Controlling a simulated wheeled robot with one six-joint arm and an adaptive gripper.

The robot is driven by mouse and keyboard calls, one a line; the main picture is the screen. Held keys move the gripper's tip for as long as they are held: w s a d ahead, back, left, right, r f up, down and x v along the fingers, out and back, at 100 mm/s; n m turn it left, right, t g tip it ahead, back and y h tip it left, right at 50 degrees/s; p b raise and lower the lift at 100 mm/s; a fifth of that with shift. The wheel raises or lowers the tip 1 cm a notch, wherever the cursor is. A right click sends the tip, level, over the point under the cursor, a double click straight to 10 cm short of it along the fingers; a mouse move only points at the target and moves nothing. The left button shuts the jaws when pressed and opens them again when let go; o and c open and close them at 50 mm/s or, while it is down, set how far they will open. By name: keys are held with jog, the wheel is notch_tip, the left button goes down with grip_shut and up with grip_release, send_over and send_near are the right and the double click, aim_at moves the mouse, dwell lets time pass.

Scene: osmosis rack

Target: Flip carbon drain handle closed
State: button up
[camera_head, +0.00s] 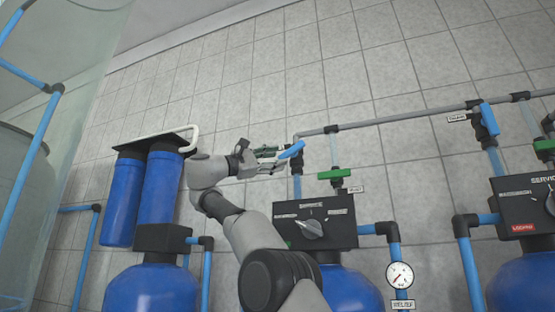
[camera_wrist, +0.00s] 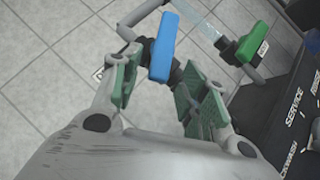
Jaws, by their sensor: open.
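A blue valve handle (camera_head: 291,149) sits on the pipe junction above the left control head, tilted up to the right. In the wrist view the blue handle (camera_wrist: 164,47) reaches down between the two green-padded fingers. My gripper (camera_head: 272,158) is open at the handle's left end; its fingers (camera_wrist: 160,82) stand on either side of the handle's near end, with a gap visible on the left. Contact on the right cannot be told. The valve body (camera_wrist: 175,75) behind is partly hidden. The label by the handle is unreadable.
A green valve handle (camera_head: 330,174) is just right of the blue one. Below is a black control head (camera_head: 330,236) with a grey knob. A grey pipe (camera_head: 400,117) runs right to another blue handle (camera_head: 489,119). Blue filter housings (camera_head: 160,190) stand left of my arm.

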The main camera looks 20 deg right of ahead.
jog(key=v, duration=1)
jog(key=shift+a, duration=0.3)
jog(key=shift+f, duration=0.1)
